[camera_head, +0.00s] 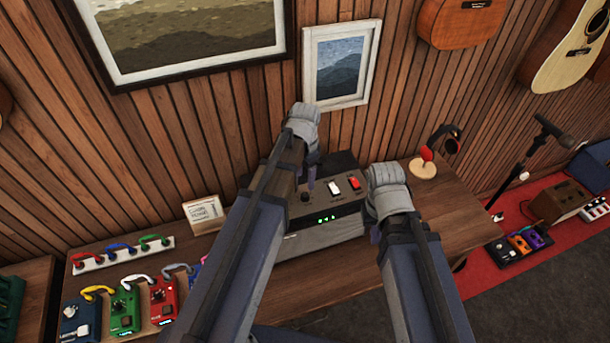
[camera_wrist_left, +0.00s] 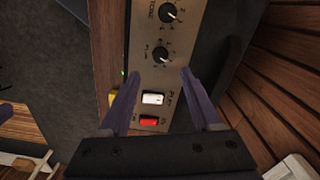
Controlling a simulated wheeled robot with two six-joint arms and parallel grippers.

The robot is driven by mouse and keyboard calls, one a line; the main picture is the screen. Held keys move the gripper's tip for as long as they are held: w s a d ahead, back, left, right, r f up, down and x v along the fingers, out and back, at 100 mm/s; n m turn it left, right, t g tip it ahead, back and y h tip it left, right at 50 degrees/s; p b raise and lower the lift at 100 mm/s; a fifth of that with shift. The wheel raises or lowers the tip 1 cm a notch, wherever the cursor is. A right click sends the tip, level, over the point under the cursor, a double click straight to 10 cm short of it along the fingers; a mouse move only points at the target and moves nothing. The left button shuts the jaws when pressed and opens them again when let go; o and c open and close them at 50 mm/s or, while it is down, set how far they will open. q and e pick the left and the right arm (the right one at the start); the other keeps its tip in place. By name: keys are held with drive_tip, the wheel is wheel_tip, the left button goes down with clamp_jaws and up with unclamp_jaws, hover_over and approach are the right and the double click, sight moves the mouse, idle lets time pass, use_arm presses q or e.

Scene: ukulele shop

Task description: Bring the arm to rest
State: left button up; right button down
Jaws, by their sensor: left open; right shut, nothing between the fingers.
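My left arm reaches up the middle of the head view. Its gripper (camera_head: 311,174) points down over the amplifier's top panel, mostly hidden by the wrist. In the left wrist view the left gripper (camera_wrist_left: 160,72) is open, its two purple fingers apart and empty over the panel. The amplifier (camera_head: 322,234) is a dark box with a metallic control strip (camera_wrist_left: 150,85). The strip has black knobs, a white switch (camera_head: 334,188) and a red switch (camera_head: 354,184). My right arm is at the right of the amplifier. Its gripper (camera_head: 374,235) is shut and mostly hidden behind the arm.
A microphone (camera_head: 552,133) stands at the right. The slatted wall with framed pictures (camera_head: 340,65) is close behind.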

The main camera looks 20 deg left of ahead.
idle(0.5)
use_arm(q)
drive_tip(key=shift+s+n, duration=0.3)
drive_tip(key=shift+s, duration=0.15)
drive_tip(key=s+n, duration=0.7)
drive_tip(key=s, duration=0.1)
drive_tip(key=s+d+f+m+b, duration=0.1)
drive_tip(key=s+d+f+b, duration=0.1)
drive_tip(key=d+f+b, duration=0.3)
drive_tip(key=s+d+f+m+y+b, duration=0.1)
drive_tip(key=d+f+b, duration=0.4)
drive_tip(key=f+b, duration=0.8)
drive_tip(key=s+m+b, duration=0.1)
drive_tip(key=s, duration=0.1)
drive_tip(key=shift+s+d+f, duration=0.25)
drive_tip(key=shift+s+f, duration=0.05)
